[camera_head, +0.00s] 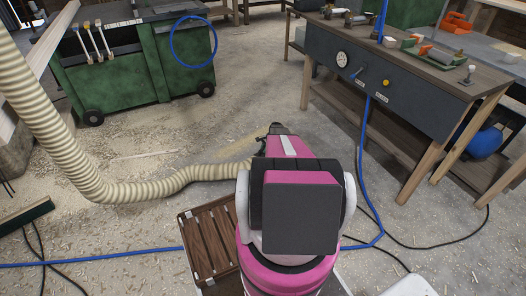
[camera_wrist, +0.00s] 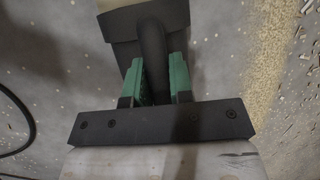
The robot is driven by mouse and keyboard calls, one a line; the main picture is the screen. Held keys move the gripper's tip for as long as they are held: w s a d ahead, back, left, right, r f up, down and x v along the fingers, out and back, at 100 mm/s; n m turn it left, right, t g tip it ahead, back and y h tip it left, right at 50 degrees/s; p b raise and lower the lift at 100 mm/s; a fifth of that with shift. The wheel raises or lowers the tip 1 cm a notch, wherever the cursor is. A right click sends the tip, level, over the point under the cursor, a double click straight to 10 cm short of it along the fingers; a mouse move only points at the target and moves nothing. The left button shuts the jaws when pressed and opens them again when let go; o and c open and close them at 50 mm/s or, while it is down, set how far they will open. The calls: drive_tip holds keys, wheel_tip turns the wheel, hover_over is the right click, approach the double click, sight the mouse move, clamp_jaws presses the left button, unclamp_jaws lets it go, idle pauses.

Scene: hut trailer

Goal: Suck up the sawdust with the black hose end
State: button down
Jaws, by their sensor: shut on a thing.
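My gripper (camera_wrist: 157,80) has green fingers closed on the dark neck of the black hose end (camera_wrist: 152,45) in the wrist view. The hose end's wide, flat part lies beyond the fingers. In the head view my gripper (camera_head: 272,138) is at the far end of my pink arm, which hides much of it. The ribbed beige hose (camera_head: 135,190) hangs from the upper left and runs to the gripper. The sawdust (camera_head: 237,149) is a pale yellow patch on the floor just left of the gripper. In the wrist view the sawdust (camera_wrist: 262,60) is a strip to the right, apart from the hose end.
A green wheeled cabinet (camera_head: 135,75) stands at the upper left. A workbench (camera_head: 385,85) with tools stands at the right. A blue air hose (camera_head: 90,259) and dark cables cross the floor. A wooden slatted piece (camera_head: 208,243) lies beside my arm. Wood shavings litter the open floor.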

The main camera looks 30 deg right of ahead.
drive_tip(key=w+d, duration=0.3)
drive_tip(key=d, duration=1.2)
drive_tip(key=shift+w+d, duration=0.25)
drive_tip(key=shift+w, duration=0.05)
idle(1.6)
idle(1.7)
